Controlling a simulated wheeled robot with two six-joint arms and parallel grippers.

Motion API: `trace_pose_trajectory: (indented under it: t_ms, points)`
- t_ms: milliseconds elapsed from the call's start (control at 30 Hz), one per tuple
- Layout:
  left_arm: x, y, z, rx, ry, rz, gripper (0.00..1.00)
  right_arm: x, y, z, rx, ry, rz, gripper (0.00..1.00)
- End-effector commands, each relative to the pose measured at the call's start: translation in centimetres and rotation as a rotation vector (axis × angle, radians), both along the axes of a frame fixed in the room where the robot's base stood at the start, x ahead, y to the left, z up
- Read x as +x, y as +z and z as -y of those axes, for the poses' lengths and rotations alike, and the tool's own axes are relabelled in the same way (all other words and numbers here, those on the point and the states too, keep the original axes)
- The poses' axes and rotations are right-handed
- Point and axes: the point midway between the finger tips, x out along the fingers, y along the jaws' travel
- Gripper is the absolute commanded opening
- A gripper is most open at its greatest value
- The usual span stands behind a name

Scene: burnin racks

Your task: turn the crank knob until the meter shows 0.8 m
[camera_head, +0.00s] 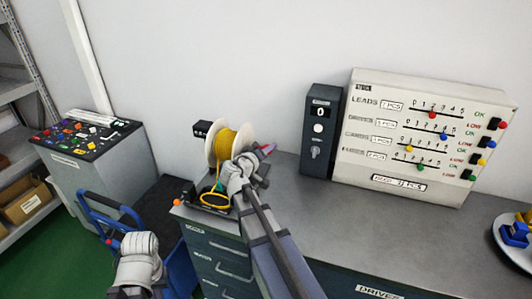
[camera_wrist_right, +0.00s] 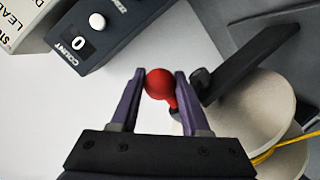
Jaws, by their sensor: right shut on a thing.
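The red crank knob (camera_wrist_right: 158,83) sits between the two fingers of my right gripper (camera_wrist_right: 157,92), which is shut on it. The dark crank arm (camera_wrist_right: 247,62) runs right from the knob beside the pale spool flange (camera_wrist_right: 250,112). In the head view my right gripper (camera_head: 263,152) is at the right side of the spool, which carries yellow cord (camera_head: 231,143). A small black box (camera_head: 202,129), possibly the meter, stands behind the spool; its reading is too small to tell. My left arm shows at the lower left; its gripper's fingers are not clear.
A dark counter box (camera_head: 320,125) marked COUNT shows 0 on the bench. A pale LEADS panel (camera_head: 372,165) with coloured sliders stands right of it. A yellow cord loop (camera_head: 215,201) lies before the spool. The bench middle (camera_head: 330,215) is clear.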

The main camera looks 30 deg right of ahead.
Motion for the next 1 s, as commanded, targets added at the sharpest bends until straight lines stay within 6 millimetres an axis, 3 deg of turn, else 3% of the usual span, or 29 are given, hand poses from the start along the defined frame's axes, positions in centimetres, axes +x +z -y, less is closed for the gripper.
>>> trace_pose_trajectory:
  t_ms: [633, 1000]
  points:
    - [0.0, 0.9, 0.0, 0.0, 0.0, 0.0, 0.0, 0.9, 0.8, 1.1, 0.004, -0.002, 0.0, 0.0]
    - [0.0, 1.4, 0.0, 0.0, 0.0, 0.0, 0.0, 2.3, 1.3, 2.7, 0.005, -0.003, 0.001, 0.0]
